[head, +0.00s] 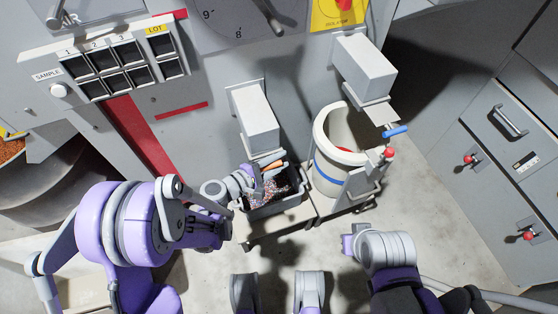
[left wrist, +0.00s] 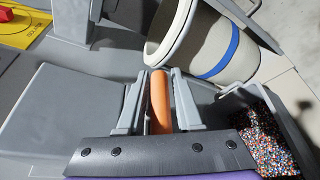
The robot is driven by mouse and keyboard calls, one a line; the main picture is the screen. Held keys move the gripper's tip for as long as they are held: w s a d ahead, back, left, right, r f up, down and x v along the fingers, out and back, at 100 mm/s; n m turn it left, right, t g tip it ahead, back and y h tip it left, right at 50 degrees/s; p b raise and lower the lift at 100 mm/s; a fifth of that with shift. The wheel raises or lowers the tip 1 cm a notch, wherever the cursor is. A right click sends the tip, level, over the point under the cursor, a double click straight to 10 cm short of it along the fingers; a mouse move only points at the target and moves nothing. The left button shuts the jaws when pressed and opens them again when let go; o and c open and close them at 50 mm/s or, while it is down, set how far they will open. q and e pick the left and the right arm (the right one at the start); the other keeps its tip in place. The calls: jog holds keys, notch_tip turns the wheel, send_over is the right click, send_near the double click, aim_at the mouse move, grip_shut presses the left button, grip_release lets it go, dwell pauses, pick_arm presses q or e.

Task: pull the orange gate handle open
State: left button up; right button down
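The orange gate handle (left wrist: 159,102) is a short rounded bar below the left grey chute box. It also shows in the head view (head: 274,168), partly covered. My left gripper (left wrist: 159,95) has one finger along each side of the handle, close against it, and appears shut on it.
A dark bin (head: 275,206) with colourful granules sits under the handle. Beside it stands a pale drum (head: 330,187) with a blue band on a cart. A second chute box (head: 364,66) with a blue handle (head: 395,131) is to the right.

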pick_arm(q)
grip_shut()
dwell(1.4)
